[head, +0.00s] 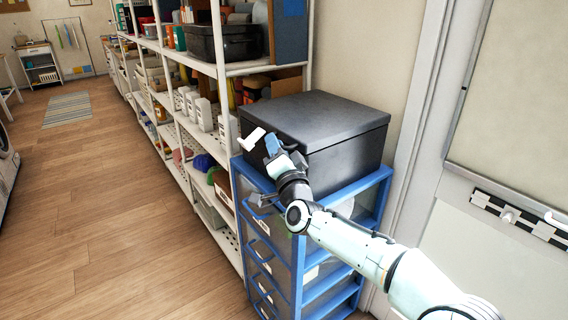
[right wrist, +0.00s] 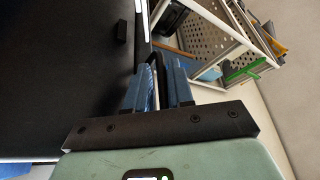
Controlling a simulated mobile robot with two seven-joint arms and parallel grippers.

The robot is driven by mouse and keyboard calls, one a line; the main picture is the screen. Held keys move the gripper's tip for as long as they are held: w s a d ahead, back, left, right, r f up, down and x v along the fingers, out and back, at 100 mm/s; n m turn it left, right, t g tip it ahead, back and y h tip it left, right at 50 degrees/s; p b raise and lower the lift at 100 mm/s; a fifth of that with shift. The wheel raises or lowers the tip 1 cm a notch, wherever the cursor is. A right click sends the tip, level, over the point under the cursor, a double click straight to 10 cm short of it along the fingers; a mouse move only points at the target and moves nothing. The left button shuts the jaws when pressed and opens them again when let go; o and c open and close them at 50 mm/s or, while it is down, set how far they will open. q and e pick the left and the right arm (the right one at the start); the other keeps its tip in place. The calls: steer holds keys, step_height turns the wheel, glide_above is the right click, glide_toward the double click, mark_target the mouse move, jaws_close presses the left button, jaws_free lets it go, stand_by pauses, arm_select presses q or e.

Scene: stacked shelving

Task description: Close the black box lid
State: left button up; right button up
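The black box (head: 345,155) stands on top of a blue-framed drawer unit. Its lid (head: 315,112) lies roughly flat over it; the arm covers part of the front edge, so I cannot tell whether it is fully seated. A large dark surface, apparently the box (right wrist: 65,70), fills the left of the right wrist view. My right gripper (head: 268,142) is at the box's front left side, close to the lid's edge; contact is unclear. My left gripper is not in view.
The blue drawer unit (head: 372,193) stands below the box. White shelving (head: 221,75) with bins and bottles runs back along its left. A wall and a door-like panel (head: 500,235) are close on the right. The wooden floor (head: 120,190) at left is clear.

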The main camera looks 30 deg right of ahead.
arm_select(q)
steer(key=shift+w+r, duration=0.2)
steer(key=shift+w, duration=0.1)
arm_select(e)
steer(key=v, duration=1.3)
steer(key=shift+w, duration=0.1)
